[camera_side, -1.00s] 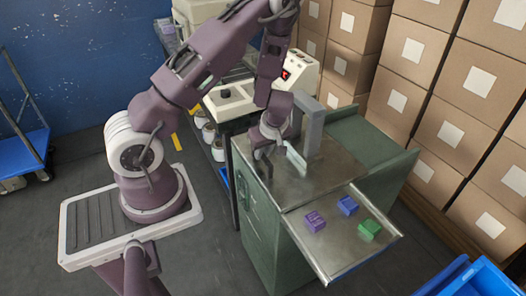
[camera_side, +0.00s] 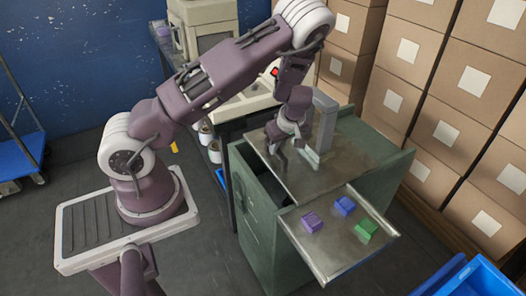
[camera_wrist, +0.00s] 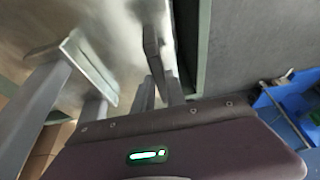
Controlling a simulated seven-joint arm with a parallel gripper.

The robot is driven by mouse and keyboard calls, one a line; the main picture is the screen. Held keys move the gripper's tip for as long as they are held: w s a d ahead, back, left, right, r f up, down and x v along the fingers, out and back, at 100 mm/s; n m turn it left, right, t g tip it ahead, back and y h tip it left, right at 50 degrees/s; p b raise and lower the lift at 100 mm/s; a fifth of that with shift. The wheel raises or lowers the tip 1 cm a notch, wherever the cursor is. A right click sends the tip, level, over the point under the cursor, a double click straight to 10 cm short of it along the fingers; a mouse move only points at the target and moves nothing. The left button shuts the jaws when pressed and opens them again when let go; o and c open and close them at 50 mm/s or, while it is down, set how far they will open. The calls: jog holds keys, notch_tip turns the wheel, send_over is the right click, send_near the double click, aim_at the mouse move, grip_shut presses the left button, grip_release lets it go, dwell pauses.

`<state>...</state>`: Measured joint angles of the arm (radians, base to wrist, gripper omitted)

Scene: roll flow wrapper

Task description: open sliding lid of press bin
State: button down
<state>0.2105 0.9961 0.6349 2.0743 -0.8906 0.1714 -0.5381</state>
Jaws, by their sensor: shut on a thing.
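The press bin (camera_side: 262,222) is a green cabinet with a flat metal sliding lid (camera_side: 350,150) on top. The lid sits toward the back right, and a dark gap (camera_side: 258,168) shows along the bin's front left. A grey upright bracket (camera_side: 325,125) stands at the lid, just right of my gripper. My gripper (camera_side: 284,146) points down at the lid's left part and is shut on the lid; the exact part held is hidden. In the wrist view, its fingers (camera_wrist: 122,62) stand apart over the metal surface, with the bin's green edge (camera_wrist: 203,45) to the right.
A metal tray (camera_side: 325,262) juts from the bin's front, holding a purple block (camera_side: 312,222), a blue block (camera_side: 344,205) and a green block (camera_side: 366,229). Stacked cartons (camera_side: 435,80) stand behind at right. A beige machine (camera_side: 235,100) stands behind. A blue crate (camera_side: 480,280) is at lower right.

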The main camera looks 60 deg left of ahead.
jog(key=w, duration=1.9)
jog(key=shift+w+f, duration=0.1)
jog(key=c, duration=1.4)
grip_release()
jog(key=shift+o, duration=0.2)
